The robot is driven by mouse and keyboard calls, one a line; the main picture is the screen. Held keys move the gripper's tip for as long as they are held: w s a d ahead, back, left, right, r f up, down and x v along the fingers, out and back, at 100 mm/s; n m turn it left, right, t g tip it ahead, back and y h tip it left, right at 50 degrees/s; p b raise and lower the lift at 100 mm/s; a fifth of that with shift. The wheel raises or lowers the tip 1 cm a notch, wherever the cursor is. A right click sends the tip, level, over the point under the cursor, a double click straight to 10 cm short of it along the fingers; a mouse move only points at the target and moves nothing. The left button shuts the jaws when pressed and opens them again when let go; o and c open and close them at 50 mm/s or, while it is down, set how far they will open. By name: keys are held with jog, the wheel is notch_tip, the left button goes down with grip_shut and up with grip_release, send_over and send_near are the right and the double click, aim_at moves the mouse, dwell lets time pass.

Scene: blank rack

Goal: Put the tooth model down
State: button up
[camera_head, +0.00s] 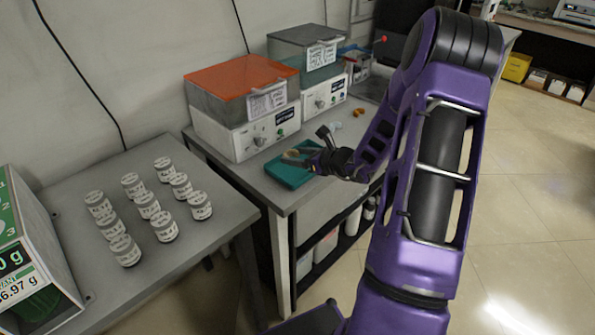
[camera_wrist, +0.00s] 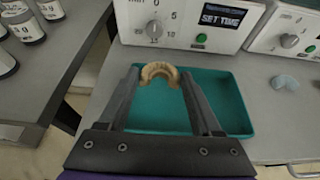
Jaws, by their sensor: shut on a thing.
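The tooth model is a tan, horseshoe-shaped dental arch (camera_wrist: 160,72). In the wrist view it sits between the fingertips of my gripper (camera_wrist: 160,80), which is shut on it. It also shows in the head view (camera_head: 291,154), small, at the end of my gripper (camera_head: 300,158). Below and around it is a shallow teal tray (camera_wrist: 237,105), which also shows in the head view (camera_head: 290,178) at the front of the grey table. I cannot tell whether the model touches the tray floor. No other object shows in the tray.
A machine with an orange lid (camera_head: 240,75) stands just behind the tray, with a second grey-lidded machine (camera_head: 305,42) beyond it. A pale blue arch (camera_wrist: 285,82) lies right of the tray. An orange piece (camera_head: 359,112) lies farther back. Several labelled jars (camera_head: 148,205) stand on the left table.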

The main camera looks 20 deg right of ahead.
aim_at(298, 177)
jog(key=shift+f+b, duration=0.5)
jog(key=shift+f, duration=2.15)
jog(key=o, duration=1)
jog(key=shift+r, duration=0.2)
jog(key=shift+s+d+r, duration=0.1)
jog(key=shift+s+d, duration=0.05)
jog(key=shift+s, duration=0.1)
jog(key=p+v, duration=0.1)
jog(key=v, duration=1)
jog(key=shift+s+r+p, duration=0.1)
jog(key=shift+s+p, duration=0.1)
jog(key=shift+p, duration=0.15)
